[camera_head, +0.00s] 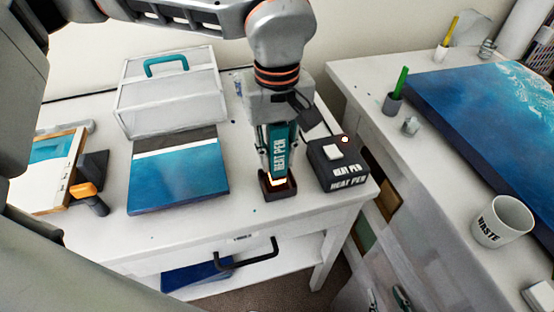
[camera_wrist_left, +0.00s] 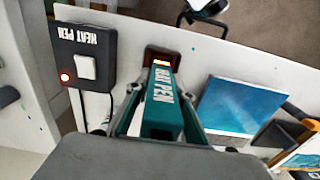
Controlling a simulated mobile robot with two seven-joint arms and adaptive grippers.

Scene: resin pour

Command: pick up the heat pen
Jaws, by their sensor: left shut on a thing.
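The heat pen (camera_head: 279,156) is teal with white lettering and stands about upright, tip down. Its lower end glows orange and sits in or just over a small dark holder (camera_head: 278,191) on the white table; I cannot tell whether it touches. My left gripper (camera_head: 276,160) comes from above and is shut around the pen's body. In the left wrist view the heat pen (camera_wrist_left: 161,103) lies between the fingers, with the holder (camera_wrist_left: 162,57) beyond its tip. My right gripper is not in view.
A black heat pen box (camera_head: 340,164) with a white switch and a lit lamp stands close right of the holder. A blue panel (camera_head: 178,178) and a white case (camera_head: 170,95) are on the left. A waste cup (camera_head: 502,221) and large blue panel (camera_head: 500,110) occupy the right table.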

